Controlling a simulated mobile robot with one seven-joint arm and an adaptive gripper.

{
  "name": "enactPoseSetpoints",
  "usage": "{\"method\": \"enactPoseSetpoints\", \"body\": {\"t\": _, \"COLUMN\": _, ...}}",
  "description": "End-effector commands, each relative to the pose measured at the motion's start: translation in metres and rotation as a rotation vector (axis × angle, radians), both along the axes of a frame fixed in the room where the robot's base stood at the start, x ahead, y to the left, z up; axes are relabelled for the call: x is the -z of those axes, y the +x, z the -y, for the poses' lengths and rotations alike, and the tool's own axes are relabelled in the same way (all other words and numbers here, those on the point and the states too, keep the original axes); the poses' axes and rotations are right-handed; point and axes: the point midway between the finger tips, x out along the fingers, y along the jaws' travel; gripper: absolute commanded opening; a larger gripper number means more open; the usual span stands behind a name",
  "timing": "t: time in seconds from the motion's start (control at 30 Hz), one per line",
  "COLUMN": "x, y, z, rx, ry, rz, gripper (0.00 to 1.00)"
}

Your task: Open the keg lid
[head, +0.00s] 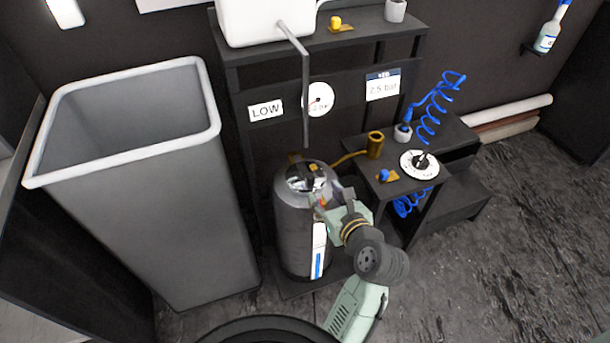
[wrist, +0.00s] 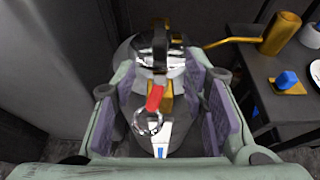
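The keg (head: 290,230) is a dark metal cylinder standing upright on a low base beside the bin. Its shiny lid (head: 305,177) is on the top; in the wrist view the chrome lid (wrist: 158,60) carries a dark arched handle and a red-tipped lever (wrist: 155,98). My gripper (wrist: 160,110) is open, its purple-padded fingers on either side of the red lever and the keg's near edge. I cannot tell whether a finger touches anything. In the head view my gripper (head: 328,208) is at the keg's upper right and hides part of the lid.
A tall grey bin (head: 170,180) stands left of the keg. A black stepped stand (head: 440,150) with a brass cup (head: 375,145), a dial (head: 419,165) and a blue coiled hose (head: 430,115) is at the right. A rack with a LOW sign (head: 265,110) stands behind. Floor is clear at lower right.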

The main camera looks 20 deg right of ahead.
Motion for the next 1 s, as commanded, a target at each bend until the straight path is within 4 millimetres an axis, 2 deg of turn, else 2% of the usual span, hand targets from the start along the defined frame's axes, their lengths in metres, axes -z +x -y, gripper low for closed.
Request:
{"method": "enactPoseSetpoints", "body": {"t": 0.3, "x": 0.021, "y": 0.056, "z": -0.003, "rx": -0.004, "ry": -0.005, "rz": 0.001, "gripper": 0.4}}
{"method": "enactPoseSetpoints", "body": {"t": 0.5, "x": 0.031, "y": 0.082, "z": -0.004, "rx": -0.005, "ry": -0.006, "rz": 0.002, "gripper": 0.4}}
{"method": "enactPoseSetpoints", "body": {"t": 0.67, "x": 0.035, "y": 0.09, "z": -0.004, "rx": -0.003, "ry": -0.007, "rz": 0.002, "gripper": 0.4}}
{"method": "enactPoseSetpoints", "body": {"t": 0.93, "x": 0.036, "y": 0.091, "z": -0.004, "rx": -0.003, "ry": -0.007, "rz": 0.002, "gripper": 0.4}}
{"method": "enactPoseSetpoints", "body": {"t": 1.0, "x": 0.036, "y": 0.091, "z": -0.004, "rx": -0.003, "ry": -0.007, "rz": 0.002, "gripper": 0.35}}
